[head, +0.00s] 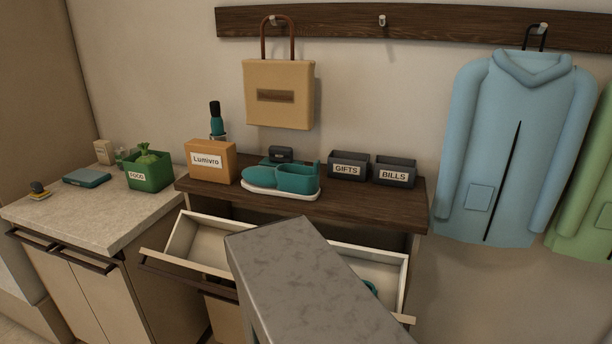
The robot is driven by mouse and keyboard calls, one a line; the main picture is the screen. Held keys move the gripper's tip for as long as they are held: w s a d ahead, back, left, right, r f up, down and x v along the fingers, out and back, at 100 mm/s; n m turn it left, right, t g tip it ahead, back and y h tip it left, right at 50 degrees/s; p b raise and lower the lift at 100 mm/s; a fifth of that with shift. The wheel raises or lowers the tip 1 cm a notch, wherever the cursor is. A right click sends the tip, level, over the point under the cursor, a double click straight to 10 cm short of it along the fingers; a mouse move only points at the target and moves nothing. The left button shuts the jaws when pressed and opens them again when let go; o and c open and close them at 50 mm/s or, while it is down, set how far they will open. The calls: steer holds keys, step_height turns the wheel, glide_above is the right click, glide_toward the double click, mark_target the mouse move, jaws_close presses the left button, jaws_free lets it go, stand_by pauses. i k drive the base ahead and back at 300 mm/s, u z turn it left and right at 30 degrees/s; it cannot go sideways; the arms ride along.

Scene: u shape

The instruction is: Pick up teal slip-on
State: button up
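A teal slip-on (297,179) rests on a white oval tray (283,194) on the dark wood top of the cabinet, with its rounded toe to the left and its raised heel to the right. Another teal item (370,286) shows in part in the open right drawer; what it is cannot be told. My gripper is not in view. A grey block-like form in the foreground hides the middle of the open drawers.
An orange Lumivro box (212,162) stands left of the tray. GIFTS (348,168) and BILLS (394,174) bins stand right. Left (187,239) and right (400,289) drawers stick out. A tan bag (279,95) hangs above. A FOOD bin (150,178) sits on the left counter.

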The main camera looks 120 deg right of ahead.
mark_target(297, 182)
steer(key=z, duration=0.25)
steer(key=k, duration=0.95)
steer(key=z, duration=0.7)
steer(key=k, duration=1.25)
steer(key=u, duration=0.05)
steer(key=i, duration=0.7)
